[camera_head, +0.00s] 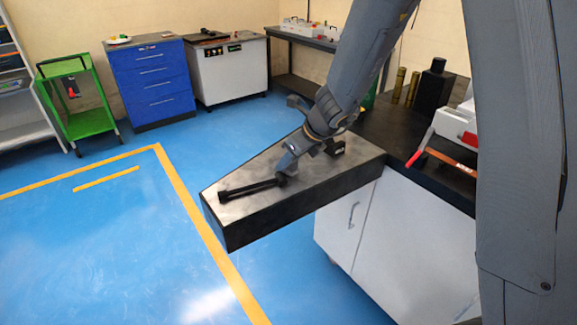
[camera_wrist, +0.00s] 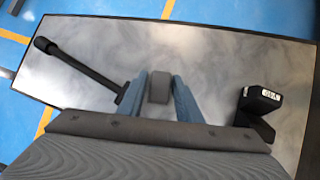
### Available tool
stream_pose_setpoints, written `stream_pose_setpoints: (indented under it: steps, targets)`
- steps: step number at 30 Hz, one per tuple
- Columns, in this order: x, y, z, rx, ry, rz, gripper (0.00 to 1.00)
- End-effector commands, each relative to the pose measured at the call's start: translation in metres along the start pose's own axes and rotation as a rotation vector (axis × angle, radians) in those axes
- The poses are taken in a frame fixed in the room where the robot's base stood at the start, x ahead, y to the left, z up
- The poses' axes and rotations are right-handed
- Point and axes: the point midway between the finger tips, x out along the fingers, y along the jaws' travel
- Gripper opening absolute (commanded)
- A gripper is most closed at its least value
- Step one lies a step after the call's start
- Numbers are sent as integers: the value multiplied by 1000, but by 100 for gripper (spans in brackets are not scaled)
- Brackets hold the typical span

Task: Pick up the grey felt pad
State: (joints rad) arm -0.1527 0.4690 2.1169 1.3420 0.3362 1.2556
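A small grey block (camera_wrist: 158,88), which looks like the grey felt pad, sits between the two blue fingertips in the wrist view. My gripper (camera_wrist: 159,92) has one finger on each side, at or very close to the block's sides. I cannot tell whether the fingers press on it or only stand around it. In the head view my gripper (camera_head: 283,174) is low over the metal-topped slab (camera_head: 233,205), and the block cannot be made out there.
A black bar tool (camera_wrist: 80,64) lies on the slab left of my fingers. A black device with a white label (camera_wrist: 259,100) stands to the right. Blue floor is open at left.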

Motion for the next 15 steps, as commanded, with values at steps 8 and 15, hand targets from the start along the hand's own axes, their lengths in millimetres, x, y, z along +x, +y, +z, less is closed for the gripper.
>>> stream_pose_setpoints:
  steps: [8,15]
  targets:
    - [0,0,0,0,0,0,4]
    - [-4,0,2,-1,-1,0,4]
